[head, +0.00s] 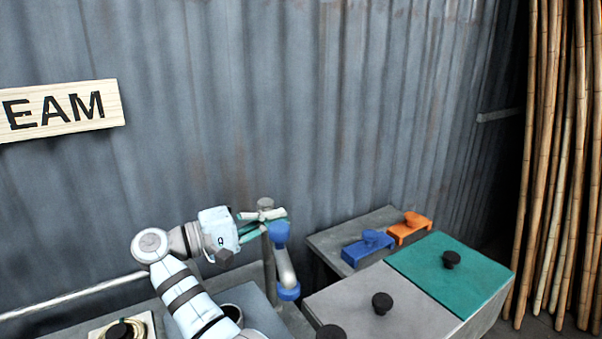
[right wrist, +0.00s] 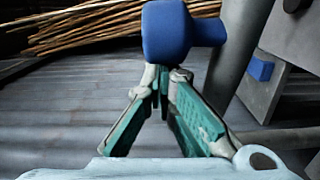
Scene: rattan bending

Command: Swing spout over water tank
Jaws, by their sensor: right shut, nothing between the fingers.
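The spout is a grey tube (head: 285,265) with a blue elbow (head: 279,234) at its top and a blue collar (head: 288,292) at its lower end. It hangs beside an upright grey post (head: 266,240). My right gripper (head: 275,216) is shut and empty, at the blue elbow's upper end. In the right wrist view its green fingers (right wrist: 162,80) meet just below the blue elbow (right wrist: 168,32); I cannot tell whether they touch it. No label shows which container is the water tank. My left gripper is out of view.
A large bin with a grey lid (head: 350,300) and a teal lid (head: 450,270) stands at right. Behind it, blue (head: 366,247) and orange (head: 409,229) knobbed blocks sit on a grey box. Rattan poles (head: 555,160) lean at far right. A corrugated wall closes the back.

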